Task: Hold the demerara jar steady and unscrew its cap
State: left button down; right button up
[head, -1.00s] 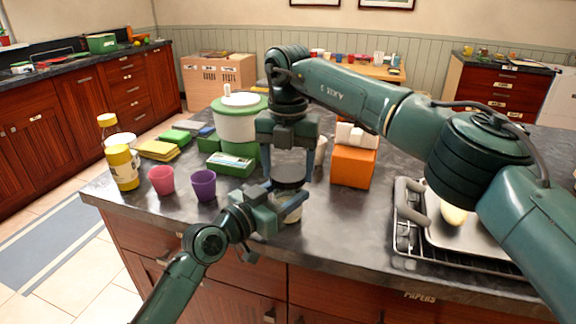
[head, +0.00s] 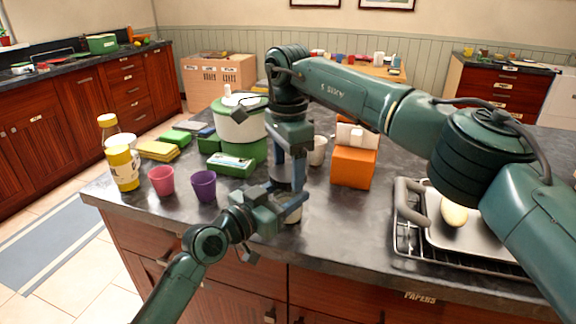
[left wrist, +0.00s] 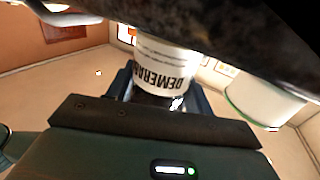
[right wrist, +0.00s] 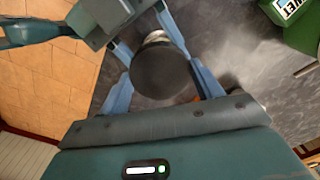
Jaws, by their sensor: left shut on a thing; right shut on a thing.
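The demerara jar (left wrist: 165,65) shows in the left wrist view, its white label reading upside down. In the head view it stands upright near the counter's front edge, mostly hidden by my grippers. My left gripper (head: 287,206) is shut on the jar's body from the front, with a blue finger on each side. The dark round cap (right wrist: 160,72) sits on top of the jar in the right wrist view. My right gripper (head: 287,170) points straight down over the jar and is shut on the cap. Whether the cap has loosened cannot be told.
A purple cup (head: 204,186) and a pink cup (head: 161,180) stand left of the jar. A green-and-white pot (head: 240,125) and green boxes are behind. An orange box (head: 353,167) stands right, then a tray (head: 478,233) on a rack. The counter between them is clear.

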aim_at(288, 172)
jog(key=n, duration=0.4)
jog(key=shift+n, duration=0.3)
jog(key=n, duration=0.4)
jog(key=shift+n, duration=0.4)
jog(key=shift+r, duration=0.25)
jog(key=shift+r, duration=0.9)
jog(key=shift+r, duration=2)
pick_arm(q)
jog(key=c, duration=0.5)
grip_release()
